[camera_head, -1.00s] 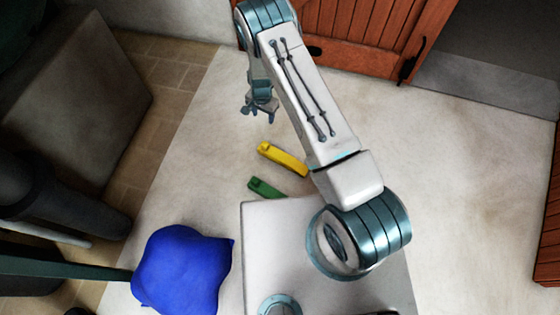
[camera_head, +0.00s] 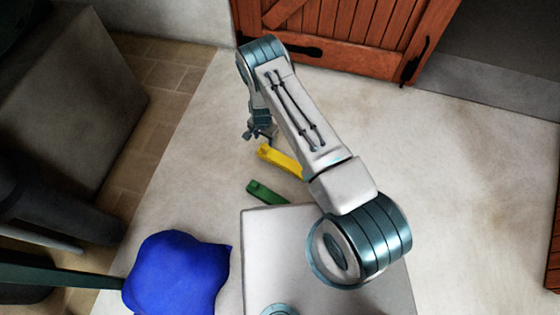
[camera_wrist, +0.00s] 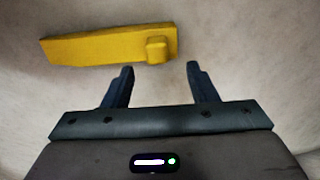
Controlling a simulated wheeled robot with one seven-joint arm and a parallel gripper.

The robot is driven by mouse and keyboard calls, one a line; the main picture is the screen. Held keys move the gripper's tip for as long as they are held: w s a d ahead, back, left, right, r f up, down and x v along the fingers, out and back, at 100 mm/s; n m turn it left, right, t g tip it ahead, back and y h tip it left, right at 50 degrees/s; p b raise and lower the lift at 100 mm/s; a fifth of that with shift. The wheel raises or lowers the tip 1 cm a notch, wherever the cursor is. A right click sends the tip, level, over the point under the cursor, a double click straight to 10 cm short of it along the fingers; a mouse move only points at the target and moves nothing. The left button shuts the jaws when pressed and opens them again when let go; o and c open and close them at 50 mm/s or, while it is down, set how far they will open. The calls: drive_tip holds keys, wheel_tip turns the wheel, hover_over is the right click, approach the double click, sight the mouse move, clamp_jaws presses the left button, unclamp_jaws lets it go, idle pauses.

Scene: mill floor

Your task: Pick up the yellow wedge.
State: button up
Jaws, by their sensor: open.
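The yellow wedge (camera_head: 280,160) lies on the pale floor, partly covered by my arm at its right end in the head view. In the wrist view the yellow wedge (camera_wrist: 108,45) lies just beyond my fingertips, its long side across the view. A small raised knob stands near its right end. My gripper (camera_wrist: 160,68) is open and empty. Its fingers point toward the end with the knob, and the wedge is not between them. In the head view my gripper (camera_head: 260,136) is beside the wedge's upper left end.
A green wedge-like piece (camera_head: 266,192) lies on the floor below the yellow one. A blue sack-like thing (camera_head: 178,275) is at the lower left. A wooden door (camera_head: 345,40) stands at the back. The floor (camera_head: 470,170) on the right is clear.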

sight(265, 146)
drive_tip(key=f, duration=0.1)
drive_tip(key=f+b, duration=0.1)
drive_tip(key=f, duration=0.1)
drive_tip(key=f+b, duration=0.1)
drive_tip(key=shift+s+f, duration=0.3)
drive_tip(key=shift+r, duration=0.1)
clamp_jaws()
drive_tip(key=shift+r, duration=0.15)
